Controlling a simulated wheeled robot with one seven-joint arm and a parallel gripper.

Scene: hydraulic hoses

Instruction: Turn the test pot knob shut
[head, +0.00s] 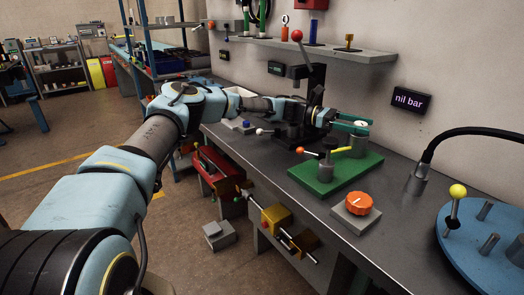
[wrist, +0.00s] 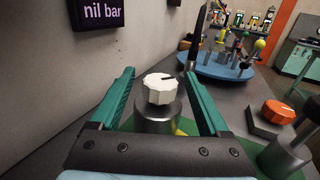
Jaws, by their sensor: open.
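A white faceted knob (wrist: 160,90) with a dark pointer line sits on top of a metal cylinder (wrist: 158,117) in the wrist view. Its line points to the right and slightly up in that view. My gripper (wrist: 158,74) has two green fingers, open, one on each side of the knob with a visible gap on both sides. In the head view my gripper (head: 361,127) reaches over the bench by the wall, and a bit of the white knob (head: 361,124) shows between the fingers.
A wall display (head: 408,99) reads "nil bar". An orange knob (head: 359,203) on a grey block, a green plate (head: 310,179) with a red-tipped lever and a blue round stand (head: 455,245) share the bench (head: 300,200). A shelf (head: 340,52) runs above.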

